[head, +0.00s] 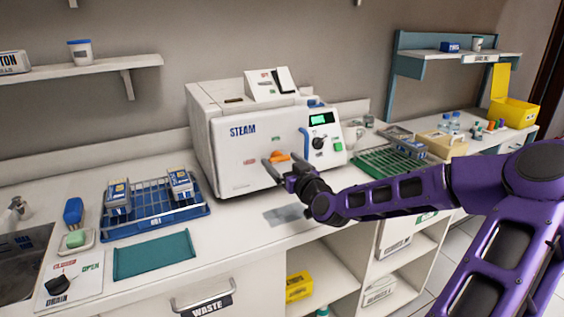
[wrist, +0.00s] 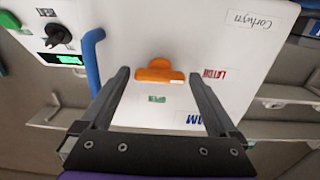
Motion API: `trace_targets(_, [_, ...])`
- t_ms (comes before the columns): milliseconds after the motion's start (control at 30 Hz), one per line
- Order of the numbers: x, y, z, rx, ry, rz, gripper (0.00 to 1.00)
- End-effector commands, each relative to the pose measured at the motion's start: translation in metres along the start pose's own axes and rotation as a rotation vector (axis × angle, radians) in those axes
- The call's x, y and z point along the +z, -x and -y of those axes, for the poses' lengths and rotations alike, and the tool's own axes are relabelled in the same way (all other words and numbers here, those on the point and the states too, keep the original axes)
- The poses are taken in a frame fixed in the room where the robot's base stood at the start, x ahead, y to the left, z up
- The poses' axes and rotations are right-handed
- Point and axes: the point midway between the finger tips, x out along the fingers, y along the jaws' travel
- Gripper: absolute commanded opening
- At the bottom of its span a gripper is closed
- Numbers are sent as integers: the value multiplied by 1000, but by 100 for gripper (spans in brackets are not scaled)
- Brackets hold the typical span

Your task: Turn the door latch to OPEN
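The door latch is a short orange handle (head: 280,156) on the front of the white STEAM sterilizer (head: 235,155). In the wrist view the latch (wrist: 160,74) lies crosswise between the fingertips, with a gap on both sides. My gripper (head: 278,164) is open and empty in front of the latch. I cannot tell how far the fingertips are from the door.
A blue bar handle (wrist: 92,60) stands beside the latch, near the control panel (head: 322,132). A blue rack with boxes (head: 155,225) is on the counter at left, a green rack (head: 385,165) at right. The counter before the sterilizer is mostly clear.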

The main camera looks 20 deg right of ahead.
Motion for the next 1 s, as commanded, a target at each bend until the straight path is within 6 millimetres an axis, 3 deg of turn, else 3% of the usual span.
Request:
trace_targets(33, [0, 0, 0, 0, 0, 0, 84])
trace_targets(300, [0, 0, 0, 0, 0, 0, 35])
trace_targets(400, [0, 0, 0, 0, 0, 0, 22])
trace_targets(767, [-1, 0, 0, 0, -72, 0, 22])
trace_targets(1000, [-2, 0, 0, 0, -245, 0, 22])
